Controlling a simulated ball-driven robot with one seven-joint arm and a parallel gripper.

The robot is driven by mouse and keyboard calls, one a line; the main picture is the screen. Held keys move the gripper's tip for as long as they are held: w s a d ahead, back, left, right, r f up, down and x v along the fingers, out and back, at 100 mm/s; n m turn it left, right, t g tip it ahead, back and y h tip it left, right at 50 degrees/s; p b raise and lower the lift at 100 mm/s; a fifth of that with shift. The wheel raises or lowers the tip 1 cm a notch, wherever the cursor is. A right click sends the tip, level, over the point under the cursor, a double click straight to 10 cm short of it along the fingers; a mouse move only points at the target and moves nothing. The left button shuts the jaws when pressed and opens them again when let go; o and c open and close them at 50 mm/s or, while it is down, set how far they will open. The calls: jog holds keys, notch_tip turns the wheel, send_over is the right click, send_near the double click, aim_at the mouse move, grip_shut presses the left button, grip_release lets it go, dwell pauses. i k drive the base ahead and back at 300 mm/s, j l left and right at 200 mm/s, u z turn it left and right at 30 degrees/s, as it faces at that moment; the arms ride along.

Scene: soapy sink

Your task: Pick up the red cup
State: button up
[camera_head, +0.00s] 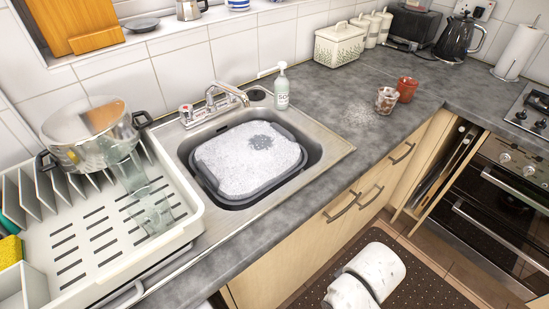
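A small red cup (406,90) stands upright on the grey worktop, right of the sink. A small glass (386,100) with brown and whitish patches stands just in front of it and to its left, close beside it. The glass may hide a little of the red cup's left side. My gripper is not in view, so its place and state do not show.
The sink holds a grey basin (213,181) full of white foam. A soap bottle (282,91) stands behind the sink. A cream bread bin (339,46) and black kettle (456,42) stand at the back. Worktop (345,130) left of the cups is clear.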

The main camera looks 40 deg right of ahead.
aim_at(407, 87)
jog(key=l, duration=1.3)
jog(key=k, duration=0.1)
